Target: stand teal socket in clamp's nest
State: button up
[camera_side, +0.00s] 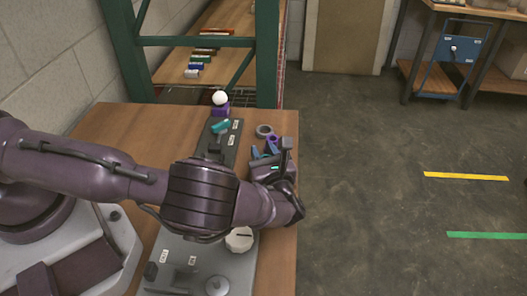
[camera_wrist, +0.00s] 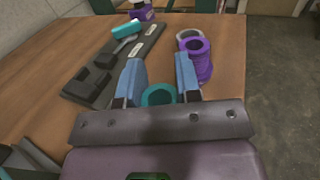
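The teal socket (camera_wrist: 158,95) shows as an open ring between the two blue fingers of my gripper (camera_wrist: 159,62) in the wrist view; its lower part is hidden by the gripper body. The fingers are apart, one on each side of it, and I cannot tell if they touch it. In the side view my gripper (camera_side: 264,151) is low over the right part of the table, right of the dark fixture plate (camera_side: 233,148). A teal clamp part (camera_side: 221,127) sits at the plate's far end, also in the wrist view (camera_wrist: 127,29). Its nest is not clear.
A purple socket (camera_wrist: 200,62) and a grey ring (camera_wrist: 188,36) stand just beyond my right finger. A purple part with a white ball (camera_side: 220,103) is at the table's back. A round white part (camera_side: 240,240) is near my arm. The table's right edge is close.

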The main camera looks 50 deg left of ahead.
jog(key=o, duration=0.4)
jog(key=shift+r, duration=0.15)
jog(key=v, duration=1.2)
jog(key=s+a+r+n+g+h, duration=0.2)
jog(key=a+r+n+g+h, duration=0.3)
jog(key=r, duration=0.5)
jog(key=s+a+r+n+g+h, duration=0.25)
jog(key=a+r+n+h, duration=0.25)
jog(key=r+n, duration=0.35)
jog(key=s+a+r+n+t+h, duration=0.2)
jog(key=s+r+n+t+h, duration=0.1)
jog(key=s+r, duration=0.3)
jog(key=s+a+r+n+t+h, duration=0.2)
jog(key=s+r+n, duration=0.4)
jog(key=s, duration=0.3)
jog(key=shift+a+r+t+h, duration=0.3)
jog(key=shift+a+t+h, duration=0.1)
jog(key=shift+t+h, duration=0.35)
